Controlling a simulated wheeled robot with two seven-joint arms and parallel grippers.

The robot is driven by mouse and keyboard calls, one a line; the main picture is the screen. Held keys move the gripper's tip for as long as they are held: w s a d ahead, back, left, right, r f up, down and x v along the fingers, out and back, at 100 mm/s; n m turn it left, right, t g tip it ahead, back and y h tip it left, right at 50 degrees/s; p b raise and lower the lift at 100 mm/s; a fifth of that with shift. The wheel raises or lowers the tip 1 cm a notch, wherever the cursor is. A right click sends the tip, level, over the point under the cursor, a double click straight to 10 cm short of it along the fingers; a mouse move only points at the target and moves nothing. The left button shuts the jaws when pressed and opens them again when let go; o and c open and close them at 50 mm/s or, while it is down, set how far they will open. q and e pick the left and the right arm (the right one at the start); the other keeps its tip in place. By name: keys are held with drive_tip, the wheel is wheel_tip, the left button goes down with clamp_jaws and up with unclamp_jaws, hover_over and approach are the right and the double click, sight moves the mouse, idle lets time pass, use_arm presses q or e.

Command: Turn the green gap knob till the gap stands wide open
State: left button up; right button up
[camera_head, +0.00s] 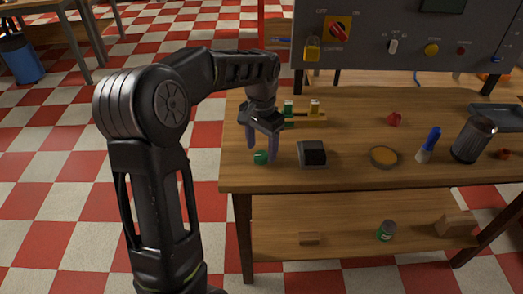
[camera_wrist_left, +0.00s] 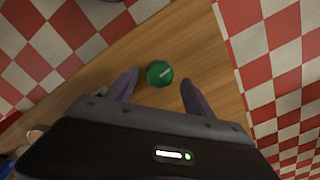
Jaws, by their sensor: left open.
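The green knob (camera_head: 261,157) sits near the left end of the wooden table's front edge. In the left wrist view the knob (camera_wrist_left: 160,73) is round and faceted, with a short pale mark on its top. My left gripper (camera_head: 262,150) points down over it, open, with its two purple-grey fingers on either side. In the left wrist view the gripper (camera_wrist_left: 159,78) shows clear space between each finger and the knob. I cannot make out the gap itself in either view. My right gripper is not in view.
A black block (camera_head: 313,154) stands right of the knob on the table (camera_head: 345,180). A small rack with green and yellow pieces (camera_head: 305,116) is behind my gripper. A grey control panel (camera_head: 375,60) stands at the back. A brown disc (camera_head: 383,156) and dark cup (camera_head: 473,139) are farther right.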

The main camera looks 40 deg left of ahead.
sight(262, 155)
use_arm(q)
wheel_tip(262, 155, up, 6)
idle(0.7)
